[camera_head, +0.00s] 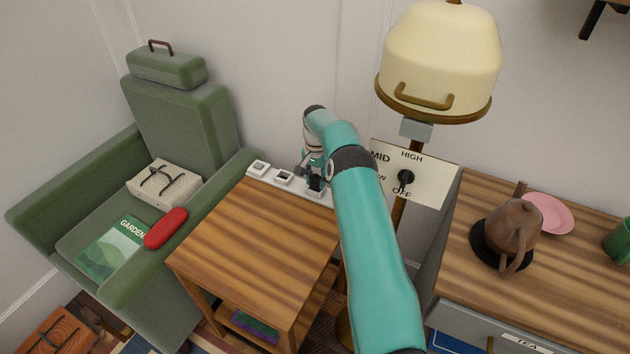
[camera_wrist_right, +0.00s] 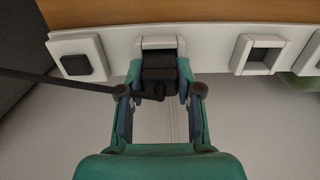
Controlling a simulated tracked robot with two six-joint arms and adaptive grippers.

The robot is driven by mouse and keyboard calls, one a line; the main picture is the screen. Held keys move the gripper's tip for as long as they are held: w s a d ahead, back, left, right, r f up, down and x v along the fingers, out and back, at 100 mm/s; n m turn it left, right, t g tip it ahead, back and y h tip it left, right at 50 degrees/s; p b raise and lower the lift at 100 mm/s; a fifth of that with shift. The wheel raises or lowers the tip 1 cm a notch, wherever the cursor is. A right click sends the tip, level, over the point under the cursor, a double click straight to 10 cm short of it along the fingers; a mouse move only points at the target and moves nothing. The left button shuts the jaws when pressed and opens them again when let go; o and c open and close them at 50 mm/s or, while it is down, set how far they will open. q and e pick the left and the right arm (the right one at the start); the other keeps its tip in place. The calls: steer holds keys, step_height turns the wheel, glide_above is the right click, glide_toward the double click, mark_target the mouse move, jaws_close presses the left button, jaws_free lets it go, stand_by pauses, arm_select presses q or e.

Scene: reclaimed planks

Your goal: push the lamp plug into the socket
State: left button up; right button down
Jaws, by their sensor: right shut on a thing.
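The lamp (camera_head: 440,62) has a cream shade with a brown handle and stands behind the small table. My right gripper (camera_head: 314,183) is at the white socket strip (camera_head: 300,186) along the table's back edge. In the right wrist view, the gripper is shut on the dark lamp plug (camera_wrist_right: 158,72), one finger on each side. A dark cord (camera_wrist_right: 60,81) runs off to the left. The plug is lined up with a socket (camera_wrist_right: 160,43) and meets its opening; how deep it sits I cannot tell. An empty square socket (camera_wrist_right: 262,55) is to its right. My left gripper is not in view.
A black square insert (camera_wrist_right: 75,65) fills the strip's left position. A dial panel (camera_head: 425,180) stands right of my right arm. A green armchair (camera_head: 180,110) is left of the table (camera_head: 265,240); a cabinet with a brown teapot (camera_head: 510,228) is right. The tabletop is bare.

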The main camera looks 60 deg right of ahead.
steer(key=shift+f+b, duration=0.35)
steer(key=shift+f, duration=0.15)
stand_by(0.3)
steer(key=c, duration=0.7)
jaws_free()
steer(key=shift+r, duration=0.1)
